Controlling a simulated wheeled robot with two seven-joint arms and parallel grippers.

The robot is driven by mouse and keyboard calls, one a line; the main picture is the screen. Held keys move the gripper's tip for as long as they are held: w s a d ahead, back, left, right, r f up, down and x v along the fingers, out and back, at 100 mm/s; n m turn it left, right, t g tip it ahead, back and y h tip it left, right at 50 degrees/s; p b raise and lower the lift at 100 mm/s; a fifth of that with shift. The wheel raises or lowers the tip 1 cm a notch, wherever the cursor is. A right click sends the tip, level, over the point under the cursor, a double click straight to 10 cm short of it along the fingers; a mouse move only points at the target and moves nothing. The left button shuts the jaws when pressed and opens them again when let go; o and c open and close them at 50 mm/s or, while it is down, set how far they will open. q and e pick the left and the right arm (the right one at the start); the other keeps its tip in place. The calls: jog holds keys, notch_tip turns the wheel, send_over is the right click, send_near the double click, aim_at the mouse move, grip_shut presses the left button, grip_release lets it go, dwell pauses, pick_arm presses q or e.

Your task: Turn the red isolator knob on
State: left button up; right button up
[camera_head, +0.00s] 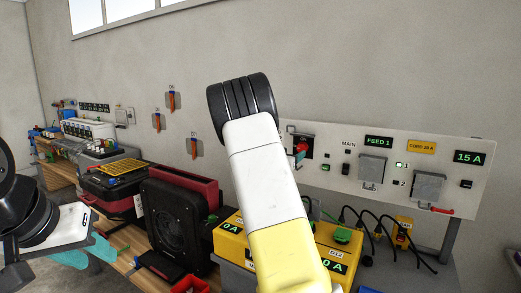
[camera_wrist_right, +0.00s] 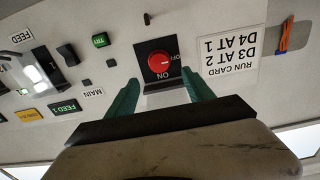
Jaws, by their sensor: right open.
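The red isolator knob (camera_wrist_right: 161,64) sits on a dark square plate on the wall panel, between OFF and ON labels. The wrist picture is upside down, and the knob's pale mark points toward OFF. In the head view the knob (camera_head: 302,146) is partly hidden beside my right wrist. My right gripper (camera_wrist_right: 157,82) is open, its teal fingers on either side of the knob's plate; I cannot tell whether they touch it. My left gripper (camera_head: 88,252) is at the lower left, far from the panel; its jaw opening is unclear.
The panel (camera_head: 330,178) also carries a green TRY button (camera_wrist_right: 100,40), grey switch covers (camera_head: 372,168) and a 15 A display (camera_head: 469,157). A run card (camera_wrist_right: 222,50) is beside the knob. Below are yellow units, black cables and a black fan box (camera_head: 175,225) on the bench.

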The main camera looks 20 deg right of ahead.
aim_at(301, 148)
jog(key=x, duration=0.7)
jog(key=shift+w+d, duration=0.2)
jog(key=shift+d, duration=0.1)
grip_shut()
